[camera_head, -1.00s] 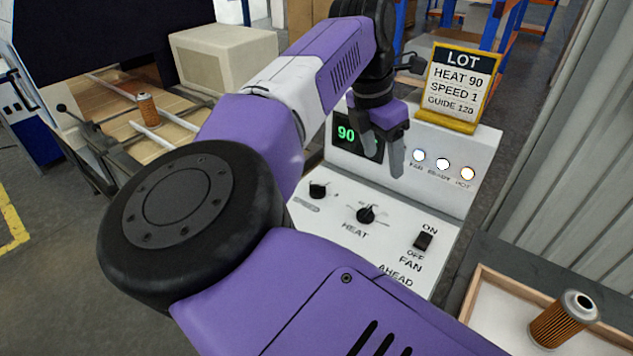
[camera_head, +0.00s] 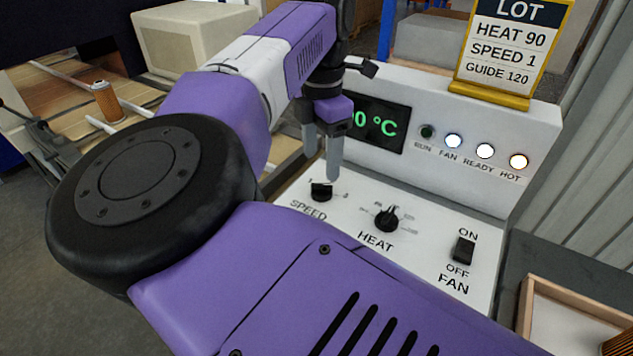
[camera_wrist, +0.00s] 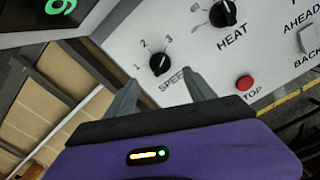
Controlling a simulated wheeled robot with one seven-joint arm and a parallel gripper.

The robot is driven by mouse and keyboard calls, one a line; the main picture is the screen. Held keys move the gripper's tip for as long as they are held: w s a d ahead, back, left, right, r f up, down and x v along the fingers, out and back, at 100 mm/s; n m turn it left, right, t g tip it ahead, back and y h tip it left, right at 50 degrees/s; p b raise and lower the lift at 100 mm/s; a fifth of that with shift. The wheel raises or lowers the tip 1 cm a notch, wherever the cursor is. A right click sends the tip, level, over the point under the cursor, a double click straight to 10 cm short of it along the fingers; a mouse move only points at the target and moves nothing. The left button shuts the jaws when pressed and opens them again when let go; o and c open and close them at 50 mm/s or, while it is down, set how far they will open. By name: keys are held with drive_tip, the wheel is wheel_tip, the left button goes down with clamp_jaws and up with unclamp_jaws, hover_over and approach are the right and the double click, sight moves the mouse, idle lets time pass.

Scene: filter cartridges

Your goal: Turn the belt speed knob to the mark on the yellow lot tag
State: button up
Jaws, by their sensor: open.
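The black speed knob (camera_head: 321,192) sits on the white panel above the word SPEED. In the wrist view the knob (camera_wrist: 160,64) has marks 1, 2 and 3 around it; I cannot clearly tell which its pointer faces. The yellow-framed lot tag (camera_head: 507,45) on the console top reads HEAT 90, SPEED 1, GUIDE 120. My gripper (camera_head: 322,162) is open and empty, pointing down just above the speed knob. In the wrist view the fingertips (camera_wrist: 160,92) are spread, with the knob beyond the gap between them, apart from both.
The heat knob (camera_head: 386,219) and fan switch (camera_head: 463,250) lie right of the speed knob. A red stop button (camera_wrist: 244,83) shows in the wrist view. The display (camera_head: 375,123) and lamps stand behind. A filter cartridge (camera_head: 106,102) stands at left; a wooden tray (camera_head: 524,305) is at right.

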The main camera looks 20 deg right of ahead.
sight(321, 185)
drive_tip(key=shift+f, duration=3.6)
clamp_jaws()
